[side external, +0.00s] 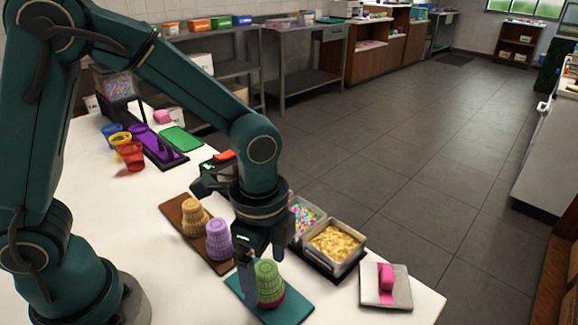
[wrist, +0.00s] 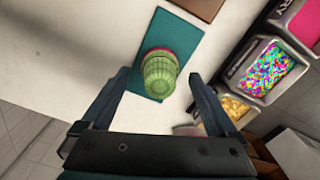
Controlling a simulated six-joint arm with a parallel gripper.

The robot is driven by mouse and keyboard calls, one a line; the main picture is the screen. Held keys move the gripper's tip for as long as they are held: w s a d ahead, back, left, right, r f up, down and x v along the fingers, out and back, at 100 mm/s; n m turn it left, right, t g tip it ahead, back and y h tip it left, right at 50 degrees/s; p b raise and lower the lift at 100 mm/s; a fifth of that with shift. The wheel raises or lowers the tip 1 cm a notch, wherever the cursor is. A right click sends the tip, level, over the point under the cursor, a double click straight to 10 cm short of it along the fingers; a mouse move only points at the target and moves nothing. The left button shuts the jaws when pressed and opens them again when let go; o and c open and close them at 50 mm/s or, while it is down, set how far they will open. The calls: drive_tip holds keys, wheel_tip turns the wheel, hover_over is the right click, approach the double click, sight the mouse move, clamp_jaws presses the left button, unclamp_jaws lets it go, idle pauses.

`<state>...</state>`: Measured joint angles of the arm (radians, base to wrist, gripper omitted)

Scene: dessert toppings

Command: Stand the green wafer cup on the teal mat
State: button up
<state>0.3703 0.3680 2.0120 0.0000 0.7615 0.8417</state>
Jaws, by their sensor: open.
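The green wafer cup (side external: 269,275) is on the teal mat (side external: 300,305), with a dark red piece (side external: 272,301) showing under its lower edge. I cannot tell whether the red piece is a separate cup. My gripper (side external: 262,265) is open over the cup. In the wrist view its fingers are on either side of the cup, with gaps. The finger in front hides part of the cup in the side view.
A brown board (side external: 188,199) with tan (side external: 195,217) and purple (side external: 219,238) cup stacks is left of the mat. Bins of colourful candy (side external: 302,217) and golden flakes (side external: 338,243) stand behind. A pink item (side external: 386,276) on a pale board is right. The table front left is clear.

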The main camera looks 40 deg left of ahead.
sight(266, 268)
wheel_tip(266, 268, up, 9)
drive_tip(key=shift+f, duration=0.1)
drive_tip(key=shift+s+a+r, duration=0.1)
drive_tip(key=shift+a+r, duration=0.15)
drive_tip(key=shift+r, duration=0.2)
drive_tip(key=s+a+r+n+t, duration=0.2)
drive_tip(key=s+a+n+t, duration=0.3)
drive_tip(key=n, duration=0.8)
drive_tip(key=s+a, duration=0.1)
drive_tip(key=a, duration=0.2)
drive_tip(key=shift+a+n+t, duration=0.25)
drive_tip(key=shift+n+t, duration=0.05)
drive_tip(key=shift+n, duration=0.1)
